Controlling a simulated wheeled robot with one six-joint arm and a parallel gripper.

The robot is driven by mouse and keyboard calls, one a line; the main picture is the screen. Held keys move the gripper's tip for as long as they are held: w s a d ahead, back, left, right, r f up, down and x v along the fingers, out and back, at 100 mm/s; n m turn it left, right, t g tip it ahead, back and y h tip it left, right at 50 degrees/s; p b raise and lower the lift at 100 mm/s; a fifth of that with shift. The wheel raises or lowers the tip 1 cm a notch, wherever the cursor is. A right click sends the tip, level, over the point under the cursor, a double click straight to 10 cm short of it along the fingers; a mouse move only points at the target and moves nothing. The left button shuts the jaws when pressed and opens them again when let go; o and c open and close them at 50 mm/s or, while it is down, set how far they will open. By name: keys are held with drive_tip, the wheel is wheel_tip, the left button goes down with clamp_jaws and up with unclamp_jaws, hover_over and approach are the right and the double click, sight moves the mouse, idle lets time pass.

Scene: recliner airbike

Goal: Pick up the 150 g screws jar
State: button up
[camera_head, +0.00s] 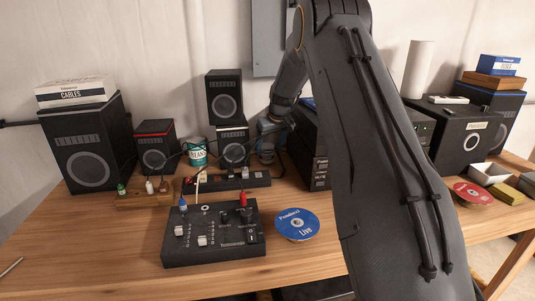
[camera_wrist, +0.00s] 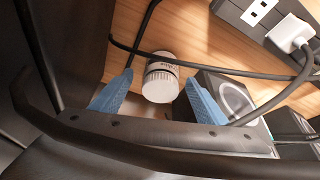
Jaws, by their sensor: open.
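A small jar with a white ribbed lid and a printed label (camera_wrist: 160,80) stands on the wooden table in the wrist view. I cannot read its label. My gripper (camera_wrist: 160,77) is open, with one blue finger to the left of the jar and one to the right, and gaps show on both sides. In the head view my gripper (camera_head: 271,126) is at the back of the table, between the small speakers and a dark rack unit. The jar shows there only faintly, just below the fingers.
A black cable (camera_wrist: 205,69) runs close by the jar's far side. A small speaker (camera_wrist: 233,98) stands close to the right finger, and a dark box (camera_wrist: 65,45) is at the left. In the head view a mixer (camera_head: 212,232) and a blue disc (camera_head: 297,224) lie in front.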

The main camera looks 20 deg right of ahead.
sight(267, 153)
drive_tip(key=shift+p+x, duration=0.9)
drive_tip(key=shift+x, duration=1.2)
drive_tip(key=shift+a, duration=0.15)
drive_tip(key=shift+r, duration=0.1)
drive_tip(key=c, duration=1.3)
drive_tip(key=shift+c, duration=0.2)
